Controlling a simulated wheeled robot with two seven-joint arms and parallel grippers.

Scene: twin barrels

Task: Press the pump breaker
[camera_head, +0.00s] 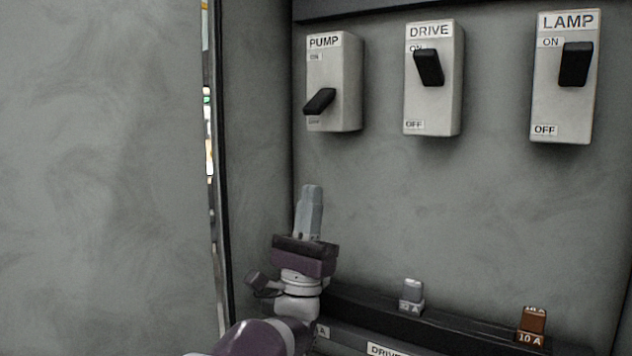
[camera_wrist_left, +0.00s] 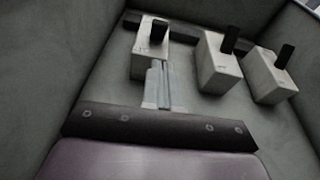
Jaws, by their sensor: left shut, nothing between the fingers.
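The PUMP breaker (camera_head: 334,85) is a light grey box on the cabinet's back wall, with its label at the top. Its black lever (camera_head: 320,101) points down and out, beside the lower OFF end. My left gripper (camera_head: 311,190) is shut and empty, with its fingers pointing up, below the PUMP breaker and apart from it in the head view. In the left wrist view the shut fingers (camera_wrist_left: 157,68) overlap the lower part of the leftmost breaker box (camera_wrist_left: 146,45), whose lever (camera_wrist_left: 160,30) shows above; contact cannot be told. My right gripper is not in view.
The DRIVE breaker (camera_head: 433,95) and LAMP breaker (camera_head: 562,105) hang to the right, levers near ON. Below are a grey fuse (camera_head: 412,294) and a brown 10 A fuse (camera_head: 532,322) on a dark rail. A grey panel (camera_head: 100,170) fills the left side.

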